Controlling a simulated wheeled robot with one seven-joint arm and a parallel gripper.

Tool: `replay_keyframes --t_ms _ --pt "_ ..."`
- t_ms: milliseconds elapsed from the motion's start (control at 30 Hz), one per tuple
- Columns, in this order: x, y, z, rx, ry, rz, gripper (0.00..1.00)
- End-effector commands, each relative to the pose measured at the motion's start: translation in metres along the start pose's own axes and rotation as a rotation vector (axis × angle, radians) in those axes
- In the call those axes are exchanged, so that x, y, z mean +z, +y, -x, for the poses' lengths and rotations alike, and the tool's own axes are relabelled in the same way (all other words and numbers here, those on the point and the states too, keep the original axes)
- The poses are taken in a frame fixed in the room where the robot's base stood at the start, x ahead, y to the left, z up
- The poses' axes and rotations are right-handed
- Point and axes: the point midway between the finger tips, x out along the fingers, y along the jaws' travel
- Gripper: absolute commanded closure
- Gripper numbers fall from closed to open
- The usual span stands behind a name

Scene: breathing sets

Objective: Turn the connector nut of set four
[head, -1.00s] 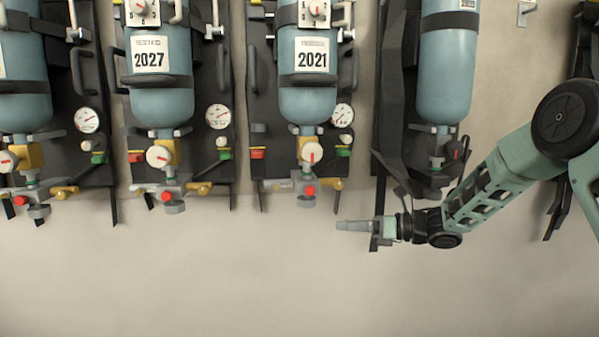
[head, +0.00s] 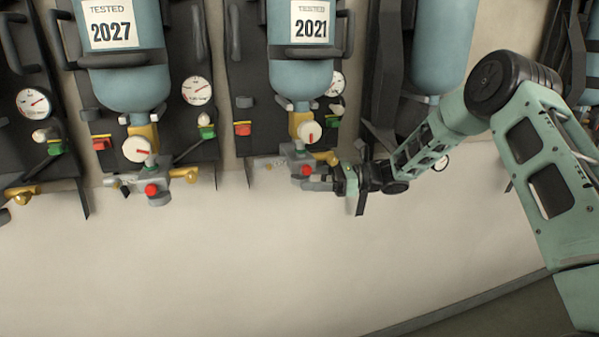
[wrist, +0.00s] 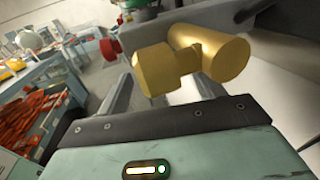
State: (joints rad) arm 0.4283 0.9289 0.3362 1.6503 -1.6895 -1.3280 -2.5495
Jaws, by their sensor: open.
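The 2021 cylinder set (head: 300,75) has a valve block with a red knob (head: 306,170) and a brass connector (head: 327,157) at its lower right. I cannot tell whether either finger touches the nut. No set number is readable, so I cannot confirm which is set four.
The 2027 set (head: 125,80) hangs to the left, with its own brass connector (head: 190,174). Another cylinder (head: 425,55) hangs to the right, behind my arm. The wall below the sets is clear. The wrist view shows a cluttered shelf (wrist: 40,110) at left.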

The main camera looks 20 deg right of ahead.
Motion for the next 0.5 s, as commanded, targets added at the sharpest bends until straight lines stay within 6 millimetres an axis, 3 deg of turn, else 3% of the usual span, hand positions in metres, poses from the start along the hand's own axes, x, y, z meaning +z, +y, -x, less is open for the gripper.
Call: replay_keyframes --t_ms 200,500 --pt "0.002 0.0 -0.024 0.0 0.0 -0.001 0.33" --pt "0.0 0.0 -0.028 -0.001 0.001 -0.001 0.33"
